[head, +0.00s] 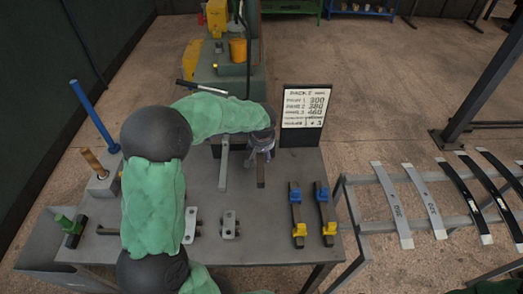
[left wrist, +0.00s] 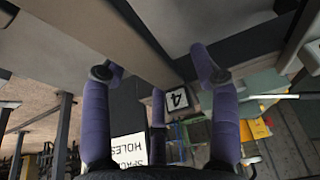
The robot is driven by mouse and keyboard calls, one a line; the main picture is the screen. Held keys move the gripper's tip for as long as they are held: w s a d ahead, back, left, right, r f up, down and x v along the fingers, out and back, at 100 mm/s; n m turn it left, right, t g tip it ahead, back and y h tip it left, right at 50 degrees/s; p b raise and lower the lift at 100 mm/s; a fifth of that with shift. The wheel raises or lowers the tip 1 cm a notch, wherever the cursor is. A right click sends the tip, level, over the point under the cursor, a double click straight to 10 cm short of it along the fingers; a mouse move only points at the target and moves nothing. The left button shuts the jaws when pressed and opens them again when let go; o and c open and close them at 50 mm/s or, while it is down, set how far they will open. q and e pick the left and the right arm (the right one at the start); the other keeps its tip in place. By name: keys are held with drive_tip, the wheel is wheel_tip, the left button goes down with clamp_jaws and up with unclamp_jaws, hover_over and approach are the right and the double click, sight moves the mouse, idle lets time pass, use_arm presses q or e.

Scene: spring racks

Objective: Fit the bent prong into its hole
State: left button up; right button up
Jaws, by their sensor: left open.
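My left gripper (head: 262,142) is above the far edge of the table, at the top of a dark bar (head: 261,172). A similar grey bar (head: 224,165) lies to its left. In the left wrist view my left gripper (left wrist: 155,68) has its purple fingers spread wide apart. A large grey beam-like surface (left wrist: 100,38) runs past the fingertips, and I cannot tell whether they touch it. A small block labelled 4 (left wrist: 177,98) shows between the fingers. I cannot make out the bent prong or its hole. My right gripper is not in view.
A sign (head: 304,108) stands at the back. A rack of leaf springs (head: 394,205) is at the right.

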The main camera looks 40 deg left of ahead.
use_arm(q)
drive_tip(key=shift+f, duration=0.1)
drive_tip(key=v, duration=1.2)
